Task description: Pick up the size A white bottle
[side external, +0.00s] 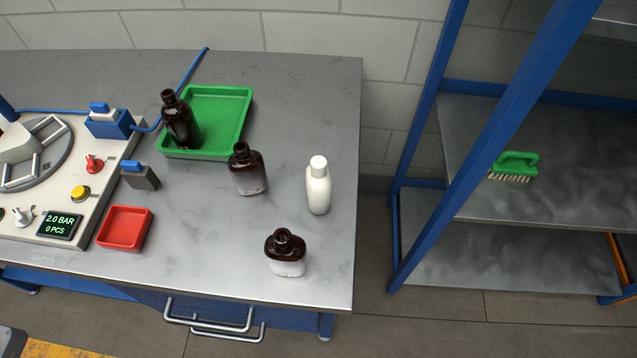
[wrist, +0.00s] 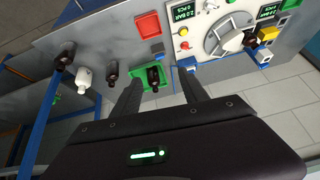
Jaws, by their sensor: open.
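One white bottle (side external: 318,190) with a white cap stands upright on the grey table, near its right edge. In the wrist view the white bottle (wrist: 84,77) is small, left of my gripper. I cannot read a size mark on it. My gripper (wrist: 158,76) shows only in the wrist view. Its two dark fingers are spread apart with nothing held between them. It is well away from the white bottle, with the green tray beyond its fingers.
Dark amber bottles stand left (side external: 248,170) and front-left (side external: 286,255) of the white bottle. Another (side external: 180,120) is in the green tray (side external: 230,95). A red tray (side external: 125,230) and control panel (side external: 75,185) are left. A shelf with a green brush (side external: 515,163) is right.

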